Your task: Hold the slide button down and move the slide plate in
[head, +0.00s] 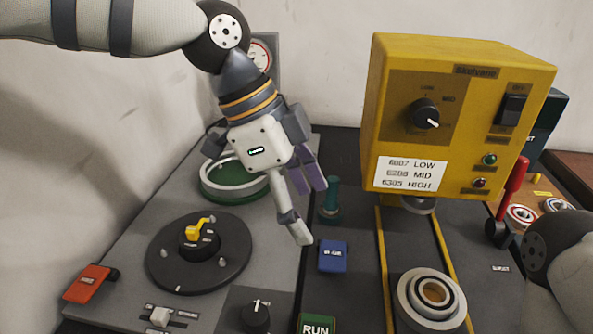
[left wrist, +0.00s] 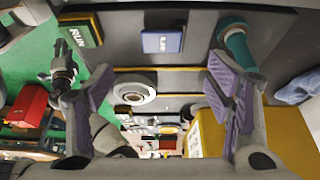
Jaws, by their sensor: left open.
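A blue button (head: 333,256) with a small, hard-to-read label sits on the dark panel left of the yellow rails. It also shows at the top of the left wrist view (left wrist: 162,41). A dark track between yellow rails (head: 382,262) carries a ringed metal bearing seat (head: 431,300); I cannot tell which part is the slide plate. A teal upright handle (head: 331,198) stands behind the blue button and shows near the right finger in the left wrist view (left wrist: 236,42). My left gripper (head: 308,212) is open and empty, above the panel, left of the teal handle. My right gripper is not seen.
A yellow machine head (head: 460,115) with a knob and switch overhangs the rails. A green RUN button (head: 317,325) is in front. A red-handled lever (head: 511,190) stands right.

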